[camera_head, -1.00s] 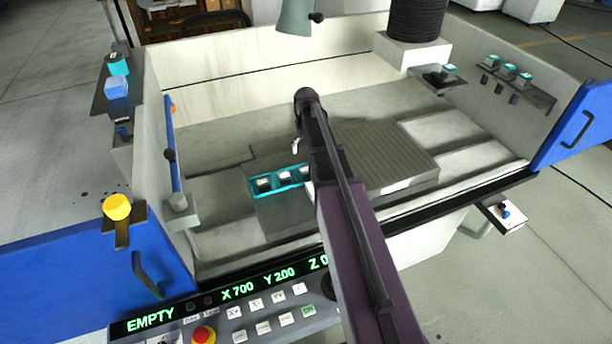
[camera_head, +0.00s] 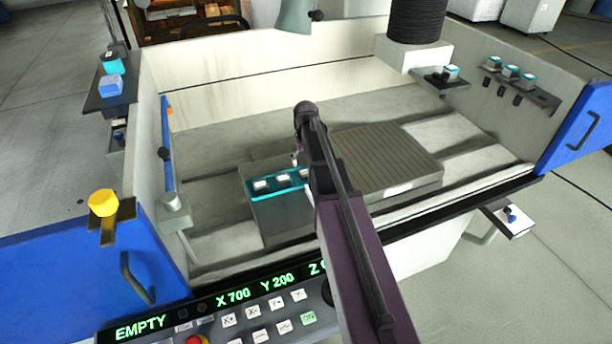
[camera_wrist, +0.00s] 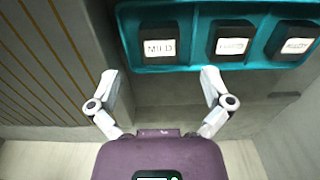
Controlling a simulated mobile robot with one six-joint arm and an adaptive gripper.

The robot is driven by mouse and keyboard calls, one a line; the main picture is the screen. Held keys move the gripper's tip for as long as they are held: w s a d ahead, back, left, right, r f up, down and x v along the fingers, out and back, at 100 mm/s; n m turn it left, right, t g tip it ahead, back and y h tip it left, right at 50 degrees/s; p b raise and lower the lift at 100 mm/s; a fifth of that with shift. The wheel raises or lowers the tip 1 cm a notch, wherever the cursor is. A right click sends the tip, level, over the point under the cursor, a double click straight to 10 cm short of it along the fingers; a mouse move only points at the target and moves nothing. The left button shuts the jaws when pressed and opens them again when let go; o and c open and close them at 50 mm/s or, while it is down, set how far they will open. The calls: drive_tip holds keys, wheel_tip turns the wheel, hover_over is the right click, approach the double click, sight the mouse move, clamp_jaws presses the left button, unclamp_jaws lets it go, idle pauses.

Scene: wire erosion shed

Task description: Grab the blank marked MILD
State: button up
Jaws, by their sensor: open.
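The blank marked MILD (camera_wrist: 159,45) is a dark block with a white label, at the left end of a teal tray (camera_wrist: 190,69) in the wrist view. Two more dark labelled blanks, a middle one (camera_wrist: 232,44) and a right one (camera_wrist: 293,43), sit beside it; their labels are too blurred to read surely. My gripper (camera_wrist: 158,76) is open and empty, its fingers spread just short of the tray, roughly in line with the MILD blank. In the head view the tray (camera_head: 277,187) shows left of my arm, which hides its right end.
The tray stands on a grey block beside a ribbed plate (camera_head: 385,160) inside the machine basin. The basin has pale walls (camera_head: 260,60) and a front rim. A control panel (camera_head: 260,305) reading EMPTY is in front.

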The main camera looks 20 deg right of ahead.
sight(305, 172)
drive_tip(key=shift+f, duration=0.1)
drive_tip(key=shift+w+f+b, duration=0.15)
drive_tip(key=shift+f+b, duration=2.4)
drive_tip(key=shift+b, duration=0.05)
drive_tip(key=c, duration=1.3)
drive_tip(key=shift+r, duration=0.25)
drive_tip(key=shift+c, duration=0.2)
wheel_tip(305, 172, up, 10)
drive_tip(key=p, duration=1)
drive_tip(key=shift+f, duration=0.2)
